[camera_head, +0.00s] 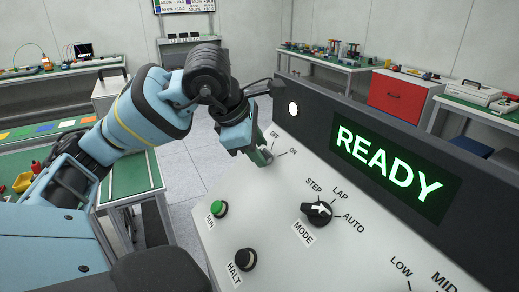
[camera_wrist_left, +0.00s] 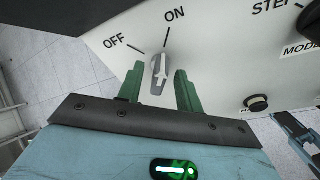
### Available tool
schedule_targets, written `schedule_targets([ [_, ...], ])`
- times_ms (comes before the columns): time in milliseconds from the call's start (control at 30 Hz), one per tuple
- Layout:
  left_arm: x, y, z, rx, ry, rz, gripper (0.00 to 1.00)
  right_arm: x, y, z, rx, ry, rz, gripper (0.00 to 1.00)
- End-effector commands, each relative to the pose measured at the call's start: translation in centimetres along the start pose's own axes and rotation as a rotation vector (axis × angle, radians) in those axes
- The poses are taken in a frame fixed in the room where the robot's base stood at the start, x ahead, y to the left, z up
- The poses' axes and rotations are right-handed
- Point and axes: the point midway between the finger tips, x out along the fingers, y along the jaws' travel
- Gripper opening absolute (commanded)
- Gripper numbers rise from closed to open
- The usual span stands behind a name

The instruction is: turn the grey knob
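The grey knob (camera_wrist_left: 158,72) is on the pale sloped panel, below the OFF and ON labels, in the left wrist view. Its light pointer is turned up, roughly toward the ON mark. My left gripper (camera_wrist_left: 160,88) has its two green fingers on either side of the knob, with a narrow gap showing on each side. It is open. In the head view my left gripper (camera_head: 263,157) is at the panel's far left end, by the OFF and ON labels, and largely hides the knob.
The panel also carries a black MODE knob (camera_head: 317,212), a green RUN button (camera_head: 218,208) and a black HALT button (camera_head: 245,259). A READY display (camera_head: 388,172) stands behind on the dark upright. Benches with tools line the room.

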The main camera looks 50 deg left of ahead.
Motion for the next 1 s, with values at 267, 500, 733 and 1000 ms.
schedule_targets([
  [267, -4.7, 0.1, 0.1, 0.0, -0.002, 0.007, 0.35, -0.3, 0.0, -0.8, -0.002, 0.012, 0.001, 0.36],
  [500, -6.7, 0.0, 0.0, 0.001, 0.0, 0.003, 0.35, -0.4, 0.1, -1.1, -0.003, 0.018, 0.002, 0.36],
  [733, -6.8, 0.0, 0.0, 0.0, 0.002, 0.001, 0.35, -0.4, 0.1, -1.0, -0.004, 0.016, 0.002, 0.36],
  [1000, -6.8, 0.0, 0.0, 0.0, 0.001, 0.001, 0.35, -0.5, 0.1, -0.8, -0.004, 0.013, 0.002, 0.36],
])
